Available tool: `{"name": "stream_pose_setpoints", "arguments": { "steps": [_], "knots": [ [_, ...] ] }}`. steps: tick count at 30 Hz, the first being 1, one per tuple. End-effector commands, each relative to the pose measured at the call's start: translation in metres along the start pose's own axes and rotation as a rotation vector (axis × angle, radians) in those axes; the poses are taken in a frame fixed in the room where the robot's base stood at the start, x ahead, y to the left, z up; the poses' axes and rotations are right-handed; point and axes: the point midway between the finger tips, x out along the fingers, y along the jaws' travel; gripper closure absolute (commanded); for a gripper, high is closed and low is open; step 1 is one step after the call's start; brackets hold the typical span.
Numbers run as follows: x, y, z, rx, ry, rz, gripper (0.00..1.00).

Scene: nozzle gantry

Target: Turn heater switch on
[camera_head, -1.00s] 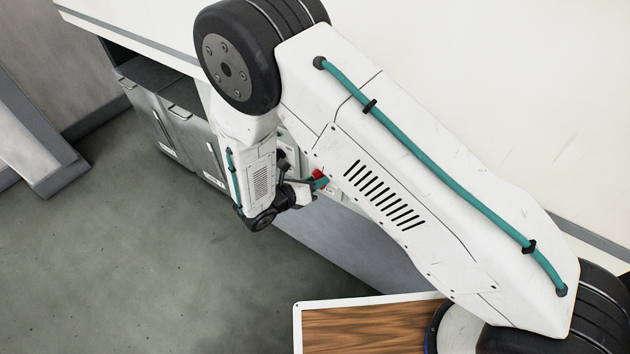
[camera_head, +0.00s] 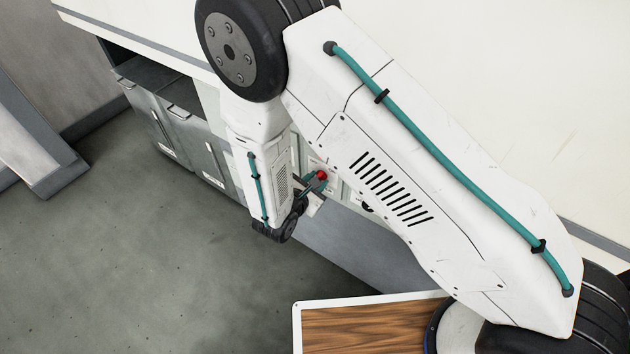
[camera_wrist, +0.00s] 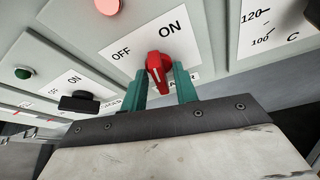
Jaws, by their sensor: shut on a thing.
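A red switch knob (camera_wrist: 154,68) sits on a white plate (camera_wrist: 120,68) marked OFF on the left and ON on the right. The plate's lower lettering is partly hidden by my fingers. My gripper (camera_wrist: 160,76) has its two teal fingers on either side of the knob and is shut on it. I cannot tell for sure which mark the knob points to. In the head view the red knob (camera_head: 321,174) shows small between my wrist and my forearm, with my gripper (camera_head: 313,182) at it.
A pink-red lamp (camera_wrist: 108,5) is above the plate. To the left are a black switch (camera_wrist: 78,102) and a green lamp (camera_wrist: 22,73). A gauge marked in C (camera_wrist: 266,30) is at the right. Grey cabinets (camera_head: 185,125) stand left of my wrist; a wooden-topped surface (camera_head: 365,325) is below.

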Motion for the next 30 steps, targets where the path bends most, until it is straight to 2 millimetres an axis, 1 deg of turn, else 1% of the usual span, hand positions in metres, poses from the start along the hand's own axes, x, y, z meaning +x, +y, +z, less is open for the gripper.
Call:
{"name": "stream_pose_setpoints", "arguments": {
  "steps": [6, 13, 21, 30],
  "knots": [
    [-0.0001, -0.0008, -0.0003, 0.134, 0.000, 0.057, 0.93],
    [0.0000, -0.0012, -0.0003, 0.223, -0.001, 0.094, 0.94],
    [0.0001, -0.0014, -0.0002, 0.261, -0.001, 0.108, 0.94],
    [0.0003, -0.0014, -0.0001, 0.263, -0.001, 0.109, 0.94]
  ]
}}
